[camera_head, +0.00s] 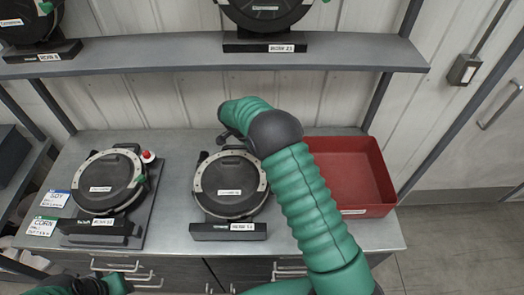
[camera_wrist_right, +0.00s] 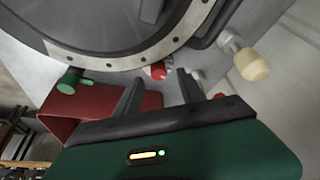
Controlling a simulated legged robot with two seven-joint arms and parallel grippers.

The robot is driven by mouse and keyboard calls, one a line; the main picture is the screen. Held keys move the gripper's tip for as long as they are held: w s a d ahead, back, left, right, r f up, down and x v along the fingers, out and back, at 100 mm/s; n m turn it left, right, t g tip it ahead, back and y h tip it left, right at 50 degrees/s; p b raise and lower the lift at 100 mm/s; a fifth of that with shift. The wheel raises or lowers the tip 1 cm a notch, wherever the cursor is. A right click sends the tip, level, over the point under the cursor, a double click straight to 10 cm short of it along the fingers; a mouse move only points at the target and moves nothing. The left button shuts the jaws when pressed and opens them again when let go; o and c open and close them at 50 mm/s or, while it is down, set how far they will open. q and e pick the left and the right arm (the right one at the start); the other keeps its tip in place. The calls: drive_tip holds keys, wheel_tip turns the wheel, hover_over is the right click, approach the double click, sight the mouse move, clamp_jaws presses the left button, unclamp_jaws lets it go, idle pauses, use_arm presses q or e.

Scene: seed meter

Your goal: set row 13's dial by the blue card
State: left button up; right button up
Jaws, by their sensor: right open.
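A black round seed meter (camera_head: 230,187) with a pale ring stands at the middle of the bench; its small label looks like row 13 but is blurred. The blue-edged SOY card (camera_head: 56,198) lies at the bench's left end. My right gripper (camera_wrist_right: 162,90) is open and empty, its fingers below the meter's pale rim (camera_wrist_right: 150,62) in the wrist view. A small red part (camera_wrist_right: 157,70) shows beyond the fingers, a green knob (camera_wrist_right: 68,85) left, a cream knob (camera_wrist_right: 250,65) right. The dial's setting cannot be read. My left gripper (camera_head: 100,286) is partly in view at the bottom left.
Another meter (camera_head: 108,180) with a red knob (camera_head: 148,156) stands at left. A green-edged CORN card (camera_head: 42,226) lies near the SOY card. A red bin (camera_head: 350,175) sits at right. A shelf (camera_head: 170,62) with more meters crosses above. Drawer handles line the bench's front.

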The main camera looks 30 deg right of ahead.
drive_tip(key=x, duration=0.3)
drive_tip(key=shift+s+d+f, duration=0.1)
drive_tip(key=shift+d+f, duration=0.1)
drive_tip(key=shift+a, duration=0.1)
clamp_jaws()
